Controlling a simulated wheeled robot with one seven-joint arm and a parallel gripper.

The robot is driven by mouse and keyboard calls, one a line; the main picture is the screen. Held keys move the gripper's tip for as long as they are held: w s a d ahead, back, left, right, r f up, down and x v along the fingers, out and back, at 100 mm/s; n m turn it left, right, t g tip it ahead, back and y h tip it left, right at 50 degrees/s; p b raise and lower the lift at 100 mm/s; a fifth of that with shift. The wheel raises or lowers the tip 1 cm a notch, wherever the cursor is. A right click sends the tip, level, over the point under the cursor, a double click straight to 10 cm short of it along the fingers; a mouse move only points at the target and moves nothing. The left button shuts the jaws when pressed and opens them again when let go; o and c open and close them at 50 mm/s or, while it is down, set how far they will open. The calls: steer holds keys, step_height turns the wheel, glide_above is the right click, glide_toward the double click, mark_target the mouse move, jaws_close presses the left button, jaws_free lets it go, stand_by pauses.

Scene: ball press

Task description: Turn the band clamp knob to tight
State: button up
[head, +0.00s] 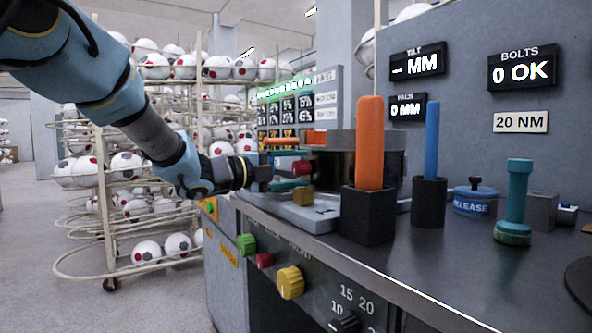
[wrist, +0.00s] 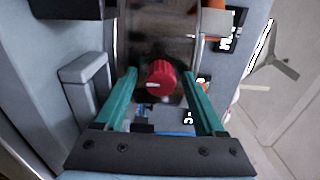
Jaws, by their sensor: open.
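The red knob (head: 302,167), seemingly the band clamp knob, sticks out from the side of a dark shiny cylinder (head: 340,162) on the bench. In the wrist view the red knob (wrist: 160,77) is ribbed, with a small white mark on its lower left. My gripper (head: 290,169) is at the cylinder's left side with its teal fingers apart. In the wrist view my gripper (wrist: 160,88) is open, one fingertip on each side of the knob, with gaps visible on both sides. I cannot make out any tight marking.
An orange bar stands in a black holder (head: 368,215) in front of the cylinder, and a blue rod stands in another black holder (head: 429,202). Green, red and yellow knobs (head: 290,282) line the bench front.

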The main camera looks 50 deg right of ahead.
steer(key=shift+a, duration=0.1)
steer(key=v, duration=1)
steer(key=shift+w+a, duration=0.15)
steer(key=shift+a, duration=0.15)
